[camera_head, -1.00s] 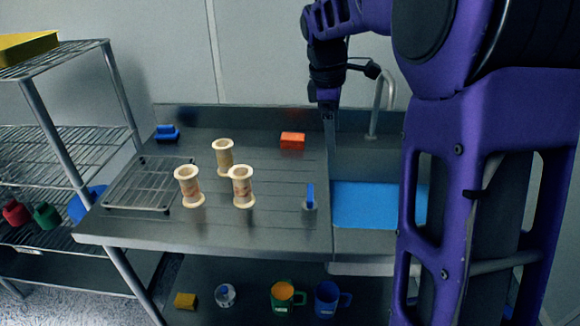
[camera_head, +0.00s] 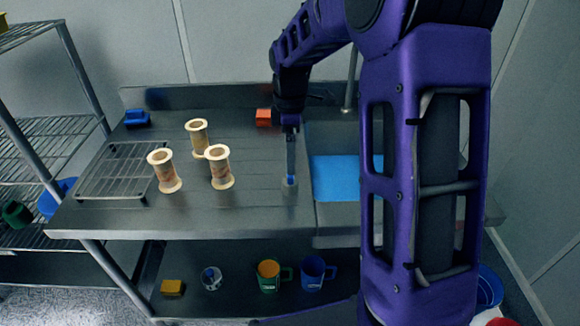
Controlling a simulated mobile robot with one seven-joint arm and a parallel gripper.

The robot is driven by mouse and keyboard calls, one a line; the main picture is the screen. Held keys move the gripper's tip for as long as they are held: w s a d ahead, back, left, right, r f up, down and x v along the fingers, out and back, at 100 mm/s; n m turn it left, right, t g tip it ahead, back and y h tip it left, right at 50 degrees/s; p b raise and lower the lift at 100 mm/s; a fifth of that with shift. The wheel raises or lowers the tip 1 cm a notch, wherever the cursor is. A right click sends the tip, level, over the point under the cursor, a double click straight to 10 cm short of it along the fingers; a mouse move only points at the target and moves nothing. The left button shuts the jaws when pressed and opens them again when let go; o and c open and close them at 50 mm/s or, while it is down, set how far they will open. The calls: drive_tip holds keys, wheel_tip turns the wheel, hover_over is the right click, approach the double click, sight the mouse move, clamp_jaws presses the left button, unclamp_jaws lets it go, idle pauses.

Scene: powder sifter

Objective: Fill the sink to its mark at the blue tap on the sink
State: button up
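The sink (camera_head: 330,225) is set into the right part of the steel counter. Bright blue water (camera_head: 335,178) shows in it, partly hidden on the right by my arm. I cannot make out the mark. The blue tap (camera_head: 291,181) is a small upright lever on a grey base at the sink's left edge. The grey spout (camera_head: 350,90) rises behind the sink, partly covered by my arm. My gripper (camera_head: 291,172) points down at the blue tap, its fingers hiding the lever's upper part. I cannot tell whether they touch it or how far apart they are.
Several cream spools, including one in front (camera_head: 220,168), stand left of my gripper. A wire rack (camera_head: 125,170), a blue object (camera_head: 137,118) and an orange block (camera_head: 264,117) are on the counter. Mugs (camera_head: 312,272) stand on the lower shelf. Wire shelving (camera_head: 50,130) is at far left.

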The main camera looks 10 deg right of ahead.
sight(290, 177)
drive_tip(key=shift+f, duration=2.2)
drive_tip(key=shift+c, duration=0.3)
drive_tip(key=c, duration=1)
